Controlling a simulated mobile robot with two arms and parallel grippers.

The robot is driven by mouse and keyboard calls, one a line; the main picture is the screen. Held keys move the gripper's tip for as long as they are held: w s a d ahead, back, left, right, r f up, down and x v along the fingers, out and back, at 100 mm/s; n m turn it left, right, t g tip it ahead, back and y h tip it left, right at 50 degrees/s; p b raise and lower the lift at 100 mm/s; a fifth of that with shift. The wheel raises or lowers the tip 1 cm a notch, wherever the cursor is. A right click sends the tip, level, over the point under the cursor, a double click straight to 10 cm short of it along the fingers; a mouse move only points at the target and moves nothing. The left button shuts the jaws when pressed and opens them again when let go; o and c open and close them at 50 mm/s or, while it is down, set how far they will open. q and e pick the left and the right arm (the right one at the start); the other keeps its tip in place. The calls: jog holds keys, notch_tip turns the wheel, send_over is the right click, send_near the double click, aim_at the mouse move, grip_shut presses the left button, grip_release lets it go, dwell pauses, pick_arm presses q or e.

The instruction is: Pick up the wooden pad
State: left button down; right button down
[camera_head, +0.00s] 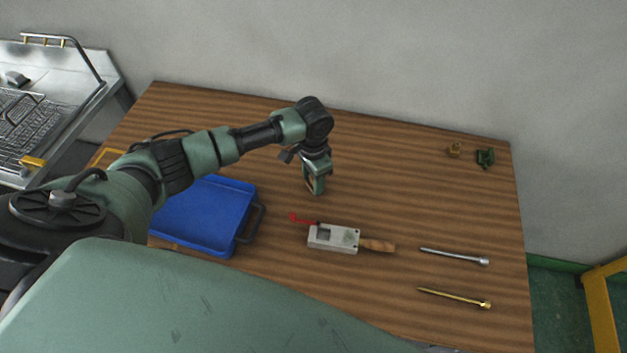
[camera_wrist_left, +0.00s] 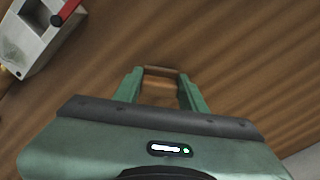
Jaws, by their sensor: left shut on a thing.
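My left gripper (camera_head: 314,185) points down over the middle of the wooden table, to the right of the blue tray. It is shut on the wooden pad, a small brown piece that shows between the fingertips in the left wrist view (camera_wrist_left: 160,71). In the head view the fingers hide most of the pad. I cannot tell whether the pad still touches the table. My right gripper is not in view.
The blue tray (camera_head: 201,217) lies left on the table (camera_head: 420,190). A grey device (camera_head: 333,238) with a red lever and wooden handle lies in front of the gripper. Silver (camera_head: 455,256) and brass (camera_head: 455,297) rods lie right. Small brass (camera_head: 454,150) and green (camera_head: 485,157) parts stand behind.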

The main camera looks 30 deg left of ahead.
pick_arm(q)
notch_tip(320, 180, up, 20)
jog(key=b, duration=0.3)
jog(key=shift+f, duration=0.1)
jog(key=c, duration=1.5)
grip_release()
jog(key=shift+c, duration=0.2)
jog(key=c, duration=0.5)
